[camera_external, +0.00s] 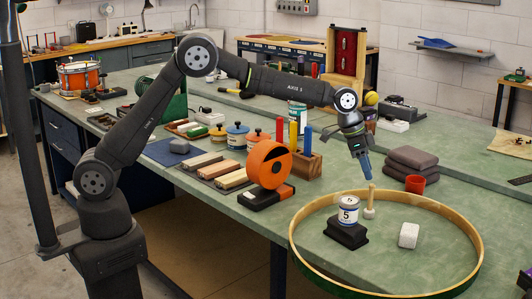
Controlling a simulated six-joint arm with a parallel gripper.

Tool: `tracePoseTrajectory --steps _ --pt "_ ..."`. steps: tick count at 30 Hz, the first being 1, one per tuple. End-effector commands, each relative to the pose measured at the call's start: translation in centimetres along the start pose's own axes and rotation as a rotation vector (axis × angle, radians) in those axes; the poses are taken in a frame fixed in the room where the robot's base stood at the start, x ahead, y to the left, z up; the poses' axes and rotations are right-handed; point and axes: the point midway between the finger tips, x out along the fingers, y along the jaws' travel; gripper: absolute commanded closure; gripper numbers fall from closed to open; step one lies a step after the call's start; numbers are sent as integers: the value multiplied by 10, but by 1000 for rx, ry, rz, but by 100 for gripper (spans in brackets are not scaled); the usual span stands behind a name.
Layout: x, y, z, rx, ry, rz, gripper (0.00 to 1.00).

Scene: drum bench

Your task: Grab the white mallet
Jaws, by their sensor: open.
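A pale mallet (369,212) stands upright inside the large wooden hoop (474,226), its whitish head down on the bench and its slim handle pointing up. My gripper (368,179) is open and hangs directly above the mallet, blue fingers pointing down. The fingertips are at or just over the top of the handle; I cannot tell whether they are around it. The small finger gap is hard to see from here.
Inside the hoop, a can marked 5 (348,210) sits on a black block (346,233), left of a white block (409,235). An orange tape dispenser (269,164) stands left.

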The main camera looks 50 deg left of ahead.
Motion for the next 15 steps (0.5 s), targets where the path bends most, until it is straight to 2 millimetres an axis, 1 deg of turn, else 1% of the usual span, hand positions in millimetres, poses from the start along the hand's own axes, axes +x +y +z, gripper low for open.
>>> tracePoseTrajectory --steps 1,4,6,12,15 --pt "12 0 0 0 -1 1 58" --pt "26 0 0 1 0 0 58" --pt "33 0 0 1 1 0 58" --pt "42 0 1 1 1 0 58" --pt "53 0 4 0 -1 1 58"
